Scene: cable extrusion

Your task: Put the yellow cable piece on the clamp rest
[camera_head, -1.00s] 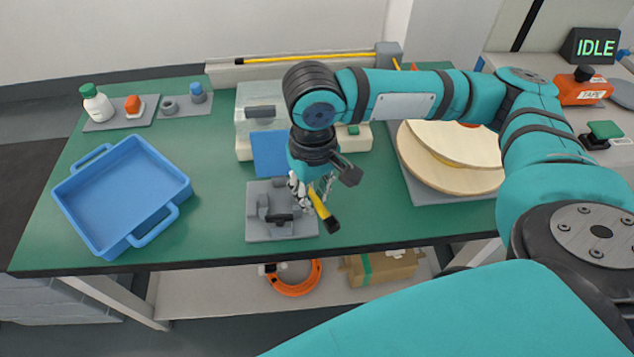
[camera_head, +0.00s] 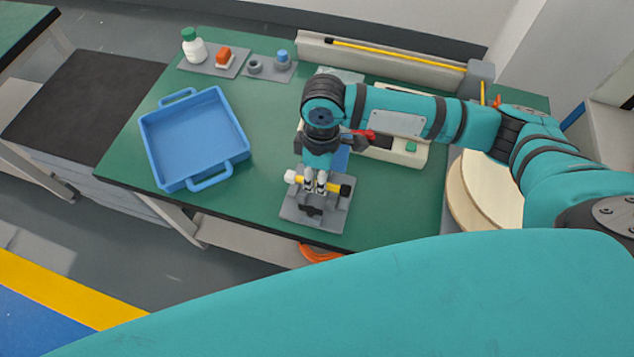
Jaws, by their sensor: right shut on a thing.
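My right gripper (camera_head: 317,187) points down and is shut on the yellow cable piece (camera_head: 333,187). The piece lies crosswise in the fingers, with a white end on the left and a black end on the right. The grey clamp rest (camera_head: 330,219) is on the green table, directly below and in front of the gripper. The piece is over the rear part of the clamp rest; I cannot tell whether it touches it. The fingers hide the middle of the piece. My left gripper is not in view.
A blue tray (camera_head: 196,140) stands to the left. Behind it are a white bottle with a green cap (camera_head: 194,48), an orange item (camera_head: 223,56) and small grey parts. A beige machine (camera_head: 396,153) and a pale wooden spool (camera_head: 485,190) are to the right. The green table (camera_head: 262,203) is clear between tray and clamp rest.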

